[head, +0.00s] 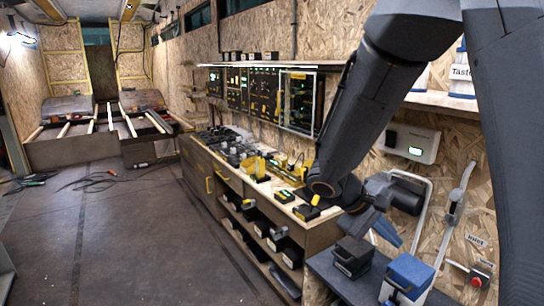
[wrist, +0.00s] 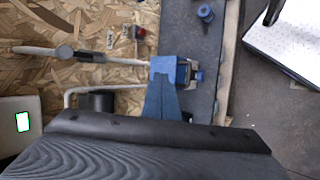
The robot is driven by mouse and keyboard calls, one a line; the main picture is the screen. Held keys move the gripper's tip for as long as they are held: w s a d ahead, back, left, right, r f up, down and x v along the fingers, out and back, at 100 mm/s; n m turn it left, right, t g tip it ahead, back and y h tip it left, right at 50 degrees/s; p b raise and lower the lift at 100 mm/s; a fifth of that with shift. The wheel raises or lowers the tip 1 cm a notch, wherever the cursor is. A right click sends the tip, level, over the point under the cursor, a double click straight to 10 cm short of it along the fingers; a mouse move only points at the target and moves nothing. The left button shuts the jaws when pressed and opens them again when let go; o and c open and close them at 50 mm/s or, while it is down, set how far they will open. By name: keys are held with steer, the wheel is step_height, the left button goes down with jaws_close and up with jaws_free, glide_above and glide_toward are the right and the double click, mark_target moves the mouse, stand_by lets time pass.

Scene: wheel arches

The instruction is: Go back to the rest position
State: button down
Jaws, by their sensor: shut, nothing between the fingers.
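My gripper (head: 388,232) is at the right of the head view, at the end of my dark arm, with its blue-grey fingers pointing down. In the wrist view my gripper (wrist: 164,90) shows its fingers together, with nothing between them. It is above the dark grey bench top (head: 326,272). A blue-lidded box (head: 408,275) stands on this bench, below and to the right of the fingers. A black box (head: 352,257) stands to its left. In the wrist view a blue box (wrist: 164,66) lies just beyond the fingertips; the fingers hide part of it.
A wooden workbench (head: 225,178) with tools and drawers runs along the wall. A white wall unit (head: 408,143), grey pipes (head: 455,212) and a red button (head: 476,281) are close to my arm. A shelf (head: 450,103) is above. The floor (head: 130,240) at left is mostly clear, with cables (head: 95,180) further back.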

steer(key=s+a+f+m+y, duration=0.4)
steer(key=s+a+y, duration=0.5)
steer(key=s, duration=0.4)
steer(key=shift+a+f, duration=0.5)
steer(key=shift+f, duration=0.2)
steer(key=shift+d, duration=0.1)
